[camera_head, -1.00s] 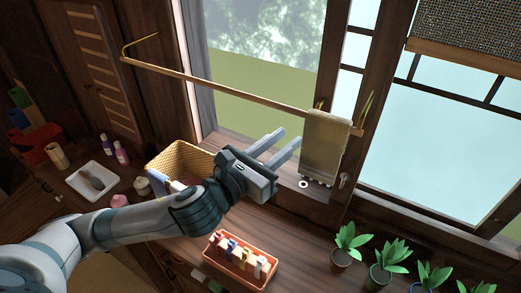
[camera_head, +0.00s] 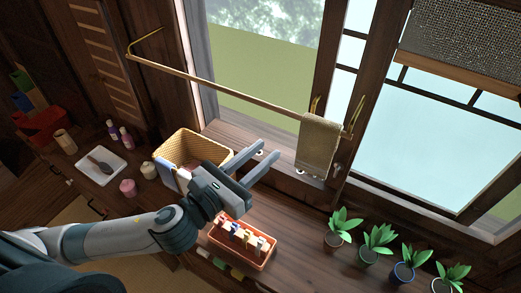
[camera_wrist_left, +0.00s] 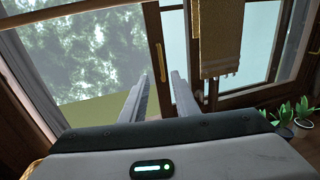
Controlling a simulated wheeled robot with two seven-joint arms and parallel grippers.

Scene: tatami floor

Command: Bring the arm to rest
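My left gripper (camera_head: 259,160) reaches in from the left over the counter in the head view. Its two fingers are spread apart with nothing between them, and it points toward the window. In the left wrist view the open fingers (camera_wrist_left: 158,95) frame only the window and sill behind. The gripper is in front of the wicker basket and above the orange tray (camera_head: 266,264), covering part of each. My right arm and gripper do not show in either view.
A towel (camera_head: 318,146) hangs on a wooden rail (camera_head: 215,87) across the window. The wicker basket (camera_head: 205,143) stands behind my wrist. Several potted plants (camera_head: 378,238) line the counter at right. A white tray (camera_head: 101,166) and bottles (camera_head: 126,138) are at left. Bare counter lies right of the orange tray.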

